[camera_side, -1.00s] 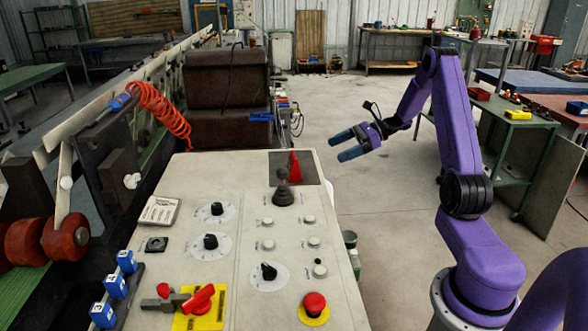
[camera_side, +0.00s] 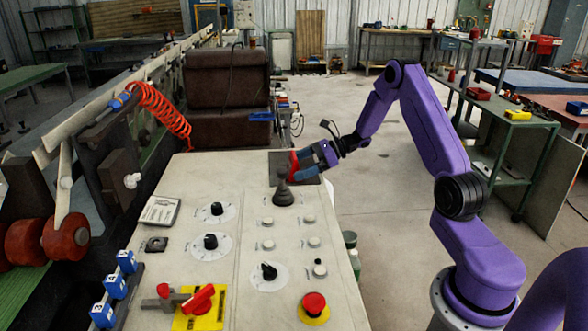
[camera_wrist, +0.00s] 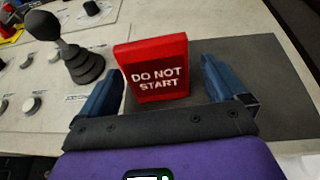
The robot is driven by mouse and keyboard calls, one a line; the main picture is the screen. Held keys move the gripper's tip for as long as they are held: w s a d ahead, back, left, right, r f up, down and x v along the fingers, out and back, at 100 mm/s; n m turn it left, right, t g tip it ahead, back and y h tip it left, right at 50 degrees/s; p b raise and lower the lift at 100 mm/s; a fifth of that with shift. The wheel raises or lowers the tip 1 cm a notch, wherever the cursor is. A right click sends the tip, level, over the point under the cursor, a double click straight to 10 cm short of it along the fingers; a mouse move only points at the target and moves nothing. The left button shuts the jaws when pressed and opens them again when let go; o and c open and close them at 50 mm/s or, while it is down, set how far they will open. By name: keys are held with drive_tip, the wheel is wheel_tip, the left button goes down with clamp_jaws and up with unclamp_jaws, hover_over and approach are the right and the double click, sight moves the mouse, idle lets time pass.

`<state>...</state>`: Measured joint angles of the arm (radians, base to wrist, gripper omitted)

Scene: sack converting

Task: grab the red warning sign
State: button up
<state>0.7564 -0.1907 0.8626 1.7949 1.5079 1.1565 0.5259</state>
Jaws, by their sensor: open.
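The red warning sign (camera_wrist: 155,68) reads "DO NOT START" and stands upright on a dark grey mat (camera_wrist: 268,88) on the console. It also shows in the side view (camera_side: 292,165) at the console's far right corner, partly hidden by my gripper. My gripper (camera_side: 304,158) is open, with its blue fingers low over the mat. In the wrist view, my gripper's fingers (camera_wrist: 165,82) stand to the left and right of the sign. A gap shows on each side, so neither finger appears to touch it.
A black joystick (camera_wrist: 68,45) stands just left of the sign in the wrist view. Knobs and buttons cover the console (camera_side: 235,260), with a red mushroom button (camera_side: 314,303) at the near end. A brown padded seat (camera_side: 228,95) stands behind the console.

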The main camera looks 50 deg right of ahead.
sight(289, 168)
drive_tip(key=shift+x, duration=1.9)
drive_tip(key=shift+a+r, duration=0.15)
drive_tip(key=c, duration=1.1)
drive_tip(key=shift+o, duration=0.2)
drive_tip(key=shift+r, duration=0.1)
